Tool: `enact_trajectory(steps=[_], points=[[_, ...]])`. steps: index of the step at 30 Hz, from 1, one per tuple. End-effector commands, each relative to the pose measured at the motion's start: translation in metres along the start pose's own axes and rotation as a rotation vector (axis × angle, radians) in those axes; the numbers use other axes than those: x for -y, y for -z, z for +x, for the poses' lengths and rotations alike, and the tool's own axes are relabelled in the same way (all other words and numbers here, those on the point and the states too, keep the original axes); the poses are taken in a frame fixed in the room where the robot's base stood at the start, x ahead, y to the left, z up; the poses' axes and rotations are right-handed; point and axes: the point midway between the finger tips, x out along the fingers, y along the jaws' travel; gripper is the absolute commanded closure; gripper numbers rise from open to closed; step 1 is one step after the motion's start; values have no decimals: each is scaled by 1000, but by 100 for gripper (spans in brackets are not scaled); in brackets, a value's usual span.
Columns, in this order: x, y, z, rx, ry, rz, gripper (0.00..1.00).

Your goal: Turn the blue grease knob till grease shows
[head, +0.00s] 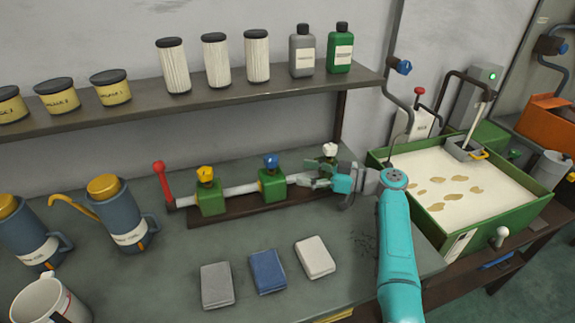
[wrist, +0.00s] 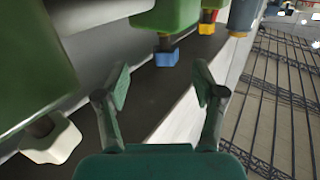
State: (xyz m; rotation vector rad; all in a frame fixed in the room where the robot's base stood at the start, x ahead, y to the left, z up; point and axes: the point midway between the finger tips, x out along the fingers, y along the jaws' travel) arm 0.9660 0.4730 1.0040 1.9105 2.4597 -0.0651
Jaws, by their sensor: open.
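The blue knob (head: 270,161) sits on top of the middle green block (head: 272,186) of a pipe manifold on the bench. A yellow knob (head: 205,174) is on the left block and a white knob (head: 330,150) on the right one. My gripper (head: 308,181) is open and empty, low in front of the right block, its fingers pointing left toward the middle block. In the wrist view the blue knob (wrist: 166,57) is ahead, beyond and between the open fingertips (wrist: 163,80), untouched. The white knob (wrist: 52,140) is close at left. I can see no grease.
A red lever (head: 163,180) stands at the manifold's left end. Three pads, one a blue pad (head: 267,271), lie in front. A shelf (head: 190,100) with filters and bottles runs above. A green tray (head: 470,222) is at right. Bench between manifold and pads is clear.

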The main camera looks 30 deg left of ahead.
Motion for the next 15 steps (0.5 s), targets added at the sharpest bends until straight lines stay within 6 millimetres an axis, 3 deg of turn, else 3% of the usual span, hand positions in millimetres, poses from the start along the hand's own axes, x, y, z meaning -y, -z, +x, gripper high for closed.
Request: enact_trajectory(steps=[8, 15], points=[[14, -18, 18, 54, -223, 17, 31], [41, -7, 17, 21, -430, 11, 31]])
